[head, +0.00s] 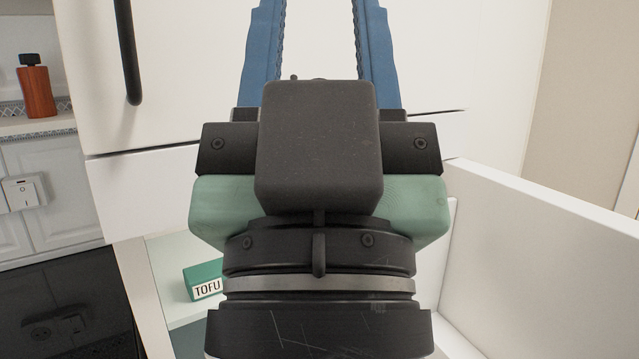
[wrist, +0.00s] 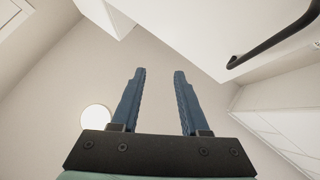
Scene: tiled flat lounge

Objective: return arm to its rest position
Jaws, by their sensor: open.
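My gripper (head: 318,50) is raised close in front of the head camera, its two blue fingers pointing up and spread apart with nothing between them. In the wrist view my gripper (wrist: 158,98) is open and empty, with a plain ceiling behind it. The fingertips run out of the top of the head view. My arm and gripper hide the middle of the scene.
A white fridge (head: 190,60) with a black handle (head: 127,55) stands behind my gripper. A green tofu box (head: 203,281) sits on a shelf in an open compartment at lower left. A white panel (head: 540,260) juts out at right. A red-brown bottle (head: 37,90) stands on the left counter.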

